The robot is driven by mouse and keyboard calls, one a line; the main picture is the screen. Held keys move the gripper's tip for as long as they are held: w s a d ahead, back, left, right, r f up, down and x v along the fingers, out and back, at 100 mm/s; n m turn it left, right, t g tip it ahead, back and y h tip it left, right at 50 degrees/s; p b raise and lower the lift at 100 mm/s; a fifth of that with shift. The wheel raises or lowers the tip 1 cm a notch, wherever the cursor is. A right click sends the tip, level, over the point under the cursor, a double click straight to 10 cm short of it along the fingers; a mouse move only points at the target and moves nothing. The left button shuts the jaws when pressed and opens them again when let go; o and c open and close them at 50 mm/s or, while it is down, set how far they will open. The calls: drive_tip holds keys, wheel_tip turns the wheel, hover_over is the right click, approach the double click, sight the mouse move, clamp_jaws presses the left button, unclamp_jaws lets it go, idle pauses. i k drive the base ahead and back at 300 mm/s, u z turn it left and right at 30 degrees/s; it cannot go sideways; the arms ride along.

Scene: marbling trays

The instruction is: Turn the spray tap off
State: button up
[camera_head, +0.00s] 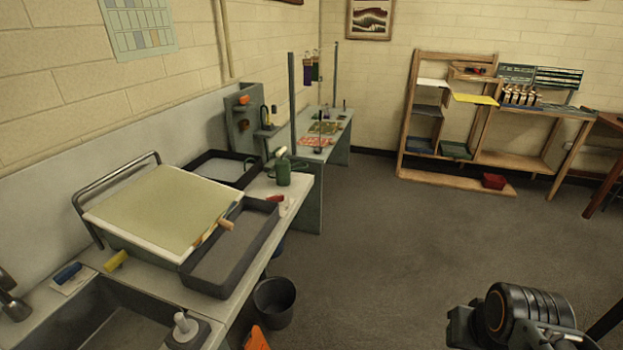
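A grey upright panel (244,118) stands at the back of the left bench, beyond the large tray. It carries an orange knob (243,100) near its top and a darker orange-brown fitting (243,124) below. A dark hooked fitting with a yellowish part (265,115) is beside it. These may belong to the spray tap; I cannot tell the handle's setting or whether water runs. Part of my arm shows at the lower right, far from the panel. My gripper's fingertips do not show.
A black bucket (274,303) stands on the floor beside the bench. Wooden shelves (405,115) line the back wall. The middle floor is clear.

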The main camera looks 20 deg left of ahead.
sight(278, 197)
drive_tip(key=u, duration=0.15)
drive_tip(key=i, duration=0.95)
drive_tip(key=u, duration=1.2)
drive_tip(key=i, duration=0.8)
drive_tip(key=u, duration=0.85)
